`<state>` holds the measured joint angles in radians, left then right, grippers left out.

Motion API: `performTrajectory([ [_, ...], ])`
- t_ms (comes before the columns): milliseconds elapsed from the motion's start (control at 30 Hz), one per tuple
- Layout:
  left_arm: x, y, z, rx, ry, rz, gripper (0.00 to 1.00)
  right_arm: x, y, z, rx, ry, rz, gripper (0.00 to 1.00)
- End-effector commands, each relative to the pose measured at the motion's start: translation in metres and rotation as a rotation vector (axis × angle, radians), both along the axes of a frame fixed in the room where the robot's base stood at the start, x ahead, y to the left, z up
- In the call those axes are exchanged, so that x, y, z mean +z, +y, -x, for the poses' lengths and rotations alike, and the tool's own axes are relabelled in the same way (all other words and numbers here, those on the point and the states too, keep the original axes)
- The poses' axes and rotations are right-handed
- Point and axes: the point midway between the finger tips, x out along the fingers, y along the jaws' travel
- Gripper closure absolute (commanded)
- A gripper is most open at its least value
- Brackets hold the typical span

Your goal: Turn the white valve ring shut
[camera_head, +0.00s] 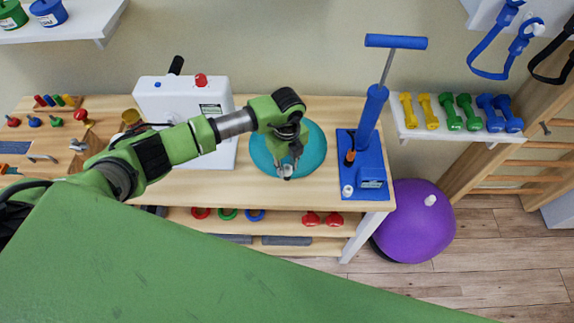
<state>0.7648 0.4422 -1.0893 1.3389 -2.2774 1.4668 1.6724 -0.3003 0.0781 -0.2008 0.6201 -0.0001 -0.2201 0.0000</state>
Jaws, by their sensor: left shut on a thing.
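A round teal cushion (312,160) lies flat on the wooden bench. The white valve ring (287,175) shows as a small pale spot on the cushion's near left part, mostly hidden by the fingers. My left gripper (286,169) points down over the cushion, with its fingers shut on the ring. How far the ring is turned cannot be told at this size. My right gripper is not in view.
A blue hand pump (371,120) stands upright right of the cushion. A white box (180,97) with a red knob stands behind my arm. A purple ball (414,222) rests on the floor right of the bench (232,184). Coloured dumbbells (455,112) sit on a wall shelf.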

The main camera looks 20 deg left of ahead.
Motion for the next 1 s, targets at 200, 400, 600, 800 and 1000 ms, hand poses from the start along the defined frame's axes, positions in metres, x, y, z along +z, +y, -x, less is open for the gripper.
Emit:
performTrajectory([
  [200,-0.002,0.0,-0.001,-0.077,-0.002,0.001,0.99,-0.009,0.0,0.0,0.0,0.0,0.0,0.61],
  [400,-0.003,0.0,-0.001,-0.225,-0.002,0.001,0.99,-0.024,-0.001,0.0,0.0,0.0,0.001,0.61],
  [600,-0.004,0.0,-0.002,-0.413,-0.003,0.0,0.99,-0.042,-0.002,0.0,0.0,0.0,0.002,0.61],
  [800,-0.004,0.0,-0.001,-0.603,-0.003,0.0,0.99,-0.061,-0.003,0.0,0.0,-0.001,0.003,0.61],
  [1000,-0.004,0.0,-0.002,-0.793,-0.004,-0.001,0.99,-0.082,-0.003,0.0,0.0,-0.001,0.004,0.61],
])
